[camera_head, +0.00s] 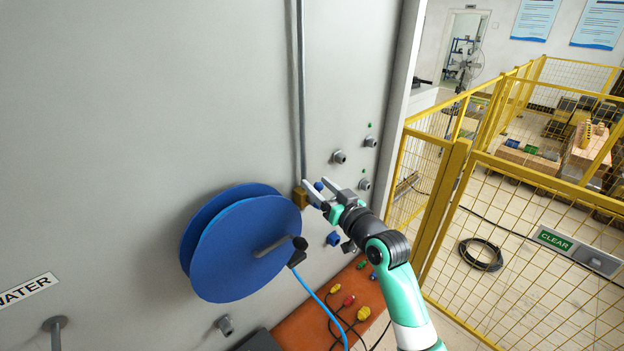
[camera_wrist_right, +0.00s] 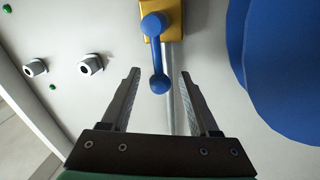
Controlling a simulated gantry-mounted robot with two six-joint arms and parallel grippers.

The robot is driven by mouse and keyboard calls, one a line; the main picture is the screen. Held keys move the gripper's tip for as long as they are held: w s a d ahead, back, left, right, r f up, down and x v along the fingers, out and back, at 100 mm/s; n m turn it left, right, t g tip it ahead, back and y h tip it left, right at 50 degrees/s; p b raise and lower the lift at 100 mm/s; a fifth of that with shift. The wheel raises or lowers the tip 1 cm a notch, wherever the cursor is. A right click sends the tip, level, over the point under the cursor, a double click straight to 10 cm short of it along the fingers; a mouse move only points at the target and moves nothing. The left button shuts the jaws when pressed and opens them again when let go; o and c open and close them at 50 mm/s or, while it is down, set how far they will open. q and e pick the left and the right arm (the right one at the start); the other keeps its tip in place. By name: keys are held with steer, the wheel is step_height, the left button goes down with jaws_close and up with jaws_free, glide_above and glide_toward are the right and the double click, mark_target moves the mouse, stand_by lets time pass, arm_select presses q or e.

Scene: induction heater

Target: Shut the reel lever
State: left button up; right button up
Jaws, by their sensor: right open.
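A small blue lever with a rounded end (camera_wrist_right: 158,62) is mounted on a yellow block (camera_wrist_right: 172,14) on the grey panel's vertical pipe. In the head view the yellow block (camera_head: 300,198) sits just above right of the blue reel (camera_head: 240,240), and the lever is mostly hidden by my gripper. My right gripper (camera_head: 318,185) is open at the lever. In the right wrist view the lever's ball end lies between the open fingers (camera_wrist_right: 160,76), apart from both. My left gripper is not in view.
The reel (camera_wrist_right: 285,70) stands close to the right gripper, with a crank handle (camera_head: 278,246) and a blue cable (camera_head: 322,302). Grey fittings (camera_head: 338,157) stick out of the panel. An orange surface (camera_head: 310,325) with plugs lies below. A yellow fence (camera_head: 450,200) stands at right.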

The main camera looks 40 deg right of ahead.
steer(key=shift+w+d, duration=0.2)
steer(key=shift+w, duration=0.65)
steer(key=shift+w+d, duration=0.15)
steer(key=shift+w, duration=0.65)
jaws_close()
